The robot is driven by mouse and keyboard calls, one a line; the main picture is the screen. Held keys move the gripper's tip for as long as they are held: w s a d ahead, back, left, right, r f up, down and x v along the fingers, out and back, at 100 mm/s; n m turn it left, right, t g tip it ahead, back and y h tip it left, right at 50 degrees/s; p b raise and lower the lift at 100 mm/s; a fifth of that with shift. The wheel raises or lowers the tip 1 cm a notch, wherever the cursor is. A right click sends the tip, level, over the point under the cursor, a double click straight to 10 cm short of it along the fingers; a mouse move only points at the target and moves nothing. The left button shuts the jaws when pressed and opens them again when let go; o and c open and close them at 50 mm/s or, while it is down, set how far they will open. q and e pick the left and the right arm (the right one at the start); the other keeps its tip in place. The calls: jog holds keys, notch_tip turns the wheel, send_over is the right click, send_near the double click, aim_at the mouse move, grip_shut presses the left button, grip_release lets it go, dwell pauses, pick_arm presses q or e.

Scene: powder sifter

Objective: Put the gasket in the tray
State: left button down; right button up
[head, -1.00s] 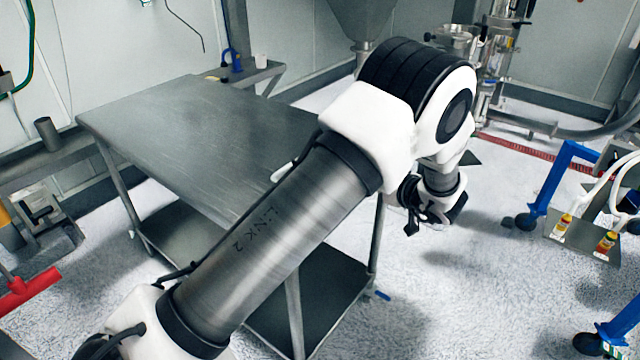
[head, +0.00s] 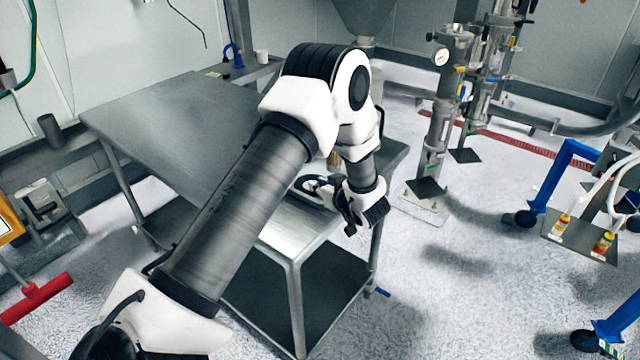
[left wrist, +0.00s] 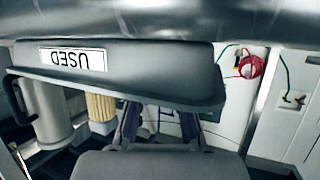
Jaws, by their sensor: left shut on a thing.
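My left gripper (head: 350,215) hangs over the near right corner of the steel table. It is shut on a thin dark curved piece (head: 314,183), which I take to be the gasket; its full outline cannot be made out. In the left wrist view the gripper's fingers (left wrist: 160,125) show at the bottom centre, and the gasket cannot be told there. A grey tray (left wrist: 170,75) with a white USED label appears upside down beyond the fingers. In the head view a pale part of the tray (head: 308,190) shows behind the gripper, mostly hidden. My right gripper is out of view.
The steel table (head: 160,125) has a wide bare top left of my arm. A yellowish ribbed cylinder (left wrist: 100,105) and a metal vessel (left wrist: 42,110) stand near the tray. A steel column with a gauge (head: 440,110) stands right of the table.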

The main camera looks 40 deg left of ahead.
pick_arm(q)
jog(key=shift+s, duration=0.1)
jog(key=c, duration=1.5)
grip_release()
jog(key=shift+f, duration=0.1)
jog(key=o, duration=0.4)
jog(key=shift+r, duration=0.25)
jog(key=b+v, duration=0.1)
jog(key=v, duration=1.1)
jog(key=shift+b, duration=0.35)
